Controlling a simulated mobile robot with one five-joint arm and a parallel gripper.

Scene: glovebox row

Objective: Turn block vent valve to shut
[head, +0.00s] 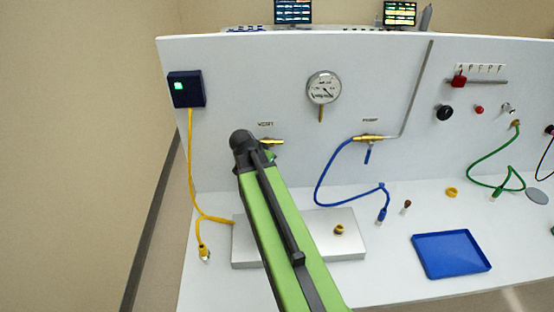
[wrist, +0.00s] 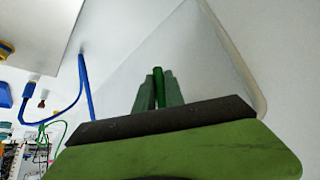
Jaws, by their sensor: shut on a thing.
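The block vent valve (head: 272,142) is a brass fitting on the white upright panel, below a small label. My arm end covers its left part and most of its handle in the head view. In the wrist view my gripper (wrist: 158,95) is shut on a green handle (wrist: 158,74), which stands between the two fingers. The handle's exact angle against the valve body is hidden in the head view.
A second brass valve (head: 368,138) with a blue handle and blue hose (head: 322,180) is to the right. A round gauge (head: 323,88) is above. A metal plate (head: 348,246) and blue tray (head: 451,254) lie on the bench. A yellow cable (head: 191,160) hangs at left.

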